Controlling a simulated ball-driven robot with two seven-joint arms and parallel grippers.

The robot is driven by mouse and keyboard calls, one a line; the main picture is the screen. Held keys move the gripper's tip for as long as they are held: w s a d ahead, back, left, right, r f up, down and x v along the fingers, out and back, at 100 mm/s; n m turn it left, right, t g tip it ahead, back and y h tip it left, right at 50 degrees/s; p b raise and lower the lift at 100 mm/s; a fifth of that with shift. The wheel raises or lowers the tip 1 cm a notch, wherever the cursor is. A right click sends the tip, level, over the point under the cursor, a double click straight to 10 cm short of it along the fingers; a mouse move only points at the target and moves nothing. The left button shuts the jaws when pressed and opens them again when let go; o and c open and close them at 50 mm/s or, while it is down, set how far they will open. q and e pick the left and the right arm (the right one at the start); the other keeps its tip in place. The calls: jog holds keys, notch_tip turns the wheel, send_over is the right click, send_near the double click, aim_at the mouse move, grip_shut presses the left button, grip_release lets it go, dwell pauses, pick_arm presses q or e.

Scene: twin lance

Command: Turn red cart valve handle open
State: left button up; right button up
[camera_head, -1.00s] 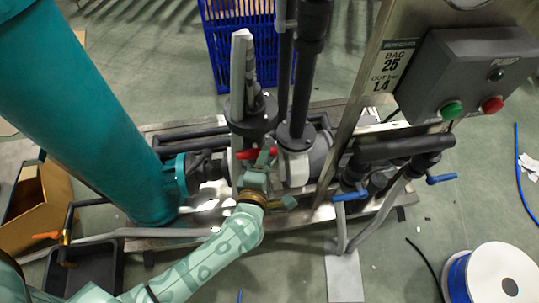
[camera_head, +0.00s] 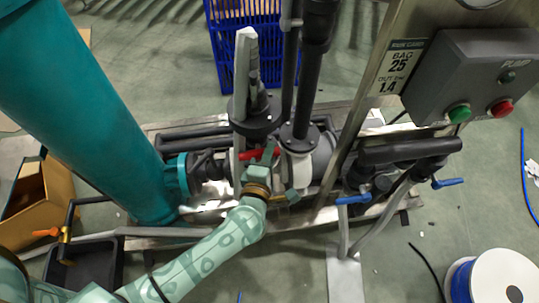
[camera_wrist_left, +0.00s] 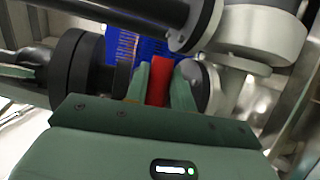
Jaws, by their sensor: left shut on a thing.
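The red valve handle (camera_head: 252,154) sits low on the cart's pipework, between the dark pipe fittings and the white-grey valve body (camera_head: 300,170). My left gripper (camera_head: 264,156) reaches it from below in the head view and covers part of it. In the left wrist view the red handle (camera_wrist_left: 159,82) stands between the two green fingers of my left gripper (camera_wrist_left: 160,85), which are shut on it. The handle's pivot is hidden. My right gripper is not in view.
A large teal tank (camera_head: 90,110) stands at the left. Upright dark pipes (camera_head: 313,75) rise behind the handle. A grey pump box (camera_head: 470,80) and blue valve handles (camera_head: 353,199) are to the right. A blue crate (camera_head: 225,50) stands behind. A cable spool (camera_head: 495,280) lies at lower right.

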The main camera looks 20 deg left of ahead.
aim_at(258, 155)
pick_arm(q)
jog(key=n+t+y, duration=0.1)
jog(key=n, duration=0.3)
jog(key=s+a+r+n+t+y, duration=0.1)
jog(key=n+t, duration=0.1)
jog(key=n, duration=0.3)
jog(key=n+t+y, duration=0.1)
jog(key=n+t, duration=0.1)
jog(key=n, duration=0.3)
jog(key=shift+s+a+r, duration=0.15)
jog(key=shift+a+r, duration=0.15)
jog(key=shift+r, duration=0.1)
jog(key=shift+s+a+n+y, duration=0.15)
jog(key=shift+n+y, duration=0.45)
jog(key=shift+n, duration=0.6)
jog(key=shift+s+a+n+y, duration=0.15)
jog(key=shift+n+y, duration=0.45)
jog(key=shift+n, duration=0.9)
jog(key=o, duration=1)
jog(key=shift+w, duration=0.1)
jog(key=v, duration=1.6)
jog(key=shift+d+f, duration=0.15)
jog(key=shift+d, duration=0.05)
